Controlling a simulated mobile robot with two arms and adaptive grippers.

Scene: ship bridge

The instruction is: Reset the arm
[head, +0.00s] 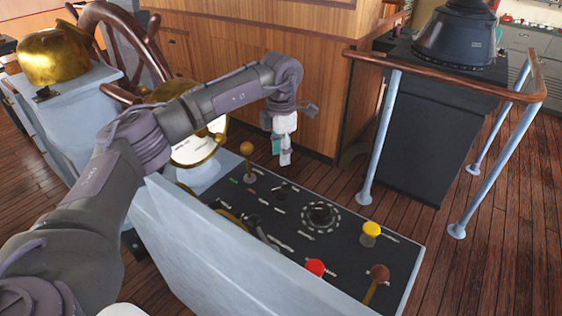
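My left arm comes in from the left and reaches over the control console. My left gripper (284,158) hangs pointing down above the far side of the console (217,238), behind its brown-knobbed lever (247,161). Its fingers are small and seen nearly edge-on, so I cannot tell whether they are open or shut. I see no object clearly held in it. My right gripper is not in view.
The console top carries a round dial (320,216), a yellow knob (371,230), a red knob (315,267) and another brown-knobbed lever (378,273). A ship's wheel (134,45) stands behind my arm. A railing (384,135) surrounds a black pedestal (415,140) at right.

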